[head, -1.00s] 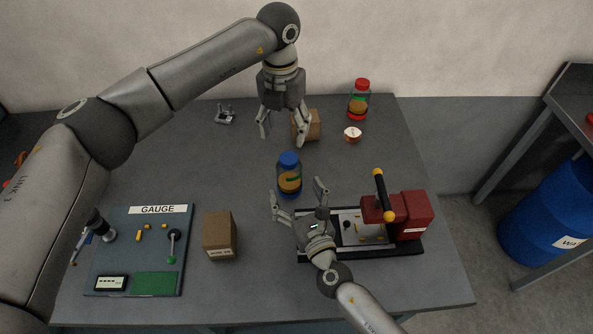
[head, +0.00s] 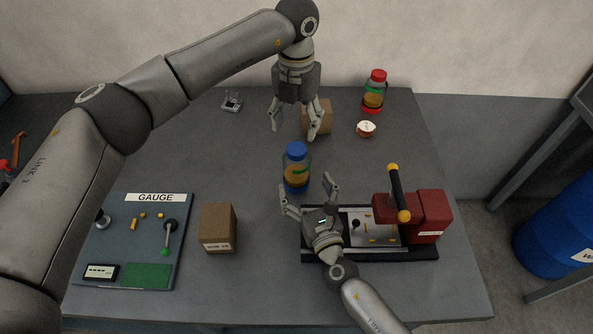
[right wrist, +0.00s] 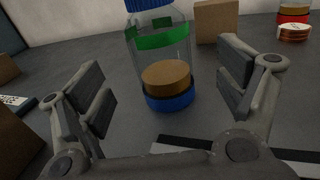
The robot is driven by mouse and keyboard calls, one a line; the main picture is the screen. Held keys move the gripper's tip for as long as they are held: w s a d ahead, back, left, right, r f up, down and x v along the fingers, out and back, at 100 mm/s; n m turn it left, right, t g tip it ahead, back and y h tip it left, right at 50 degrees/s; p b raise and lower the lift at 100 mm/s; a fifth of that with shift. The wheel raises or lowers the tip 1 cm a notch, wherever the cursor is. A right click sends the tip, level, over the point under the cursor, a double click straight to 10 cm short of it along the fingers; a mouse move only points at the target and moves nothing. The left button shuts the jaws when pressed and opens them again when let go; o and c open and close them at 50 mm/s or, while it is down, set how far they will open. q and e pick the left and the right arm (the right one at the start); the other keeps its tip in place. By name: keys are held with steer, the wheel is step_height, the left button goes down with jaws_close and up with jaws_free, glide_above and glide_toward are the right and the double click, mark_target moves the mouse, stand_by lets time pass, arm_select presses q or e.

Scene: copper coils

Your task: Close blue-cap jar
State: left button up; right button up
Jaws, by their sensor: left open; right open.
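The blue-cap jar (head: 296,172) stands upright on the table, with its blue cap (head: 296,150) on top. In the right wrist view the clear jar (right wrist: 164,60) has a green band, brown contents and a blue base, and its top is cut off by the frame. My right gripper (head: 308,186) is open just in front of the jar. In the right wrist view the jar stands beyond and between its spread fingers (right wrist: 165,88), apart from them. My left gripper (head: 295,120) is open and empty above the table, behind the jar and in front of a cardboard box.
A red-cap jar (head: 374,92) and a small copper coil (head: 366,129) are at the back right. A cardboard box (head: 318,116) is behind my left gripper. A red press (head: 425,217) stands right, a gauge board (head: 133,215) and another box (head: 217,229) left. The centre-left is clear.

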mark_target(296, 148)
arm_select(q)
steer(key=shift+w, duration=0.1)
arm_select(e)
steer(key=x, duration=0.7)
steer(key=shift+w+f, duration=0.1)
steer(key=shift+c, duration=0.5)
jaws_close()
arm_select(q)
steer(key=n, duration=0.4)
steer(key=shift+n, duration=0.4)
steer(key=n, duration=0.4)
steer(key=shift+f, duration=4.05)
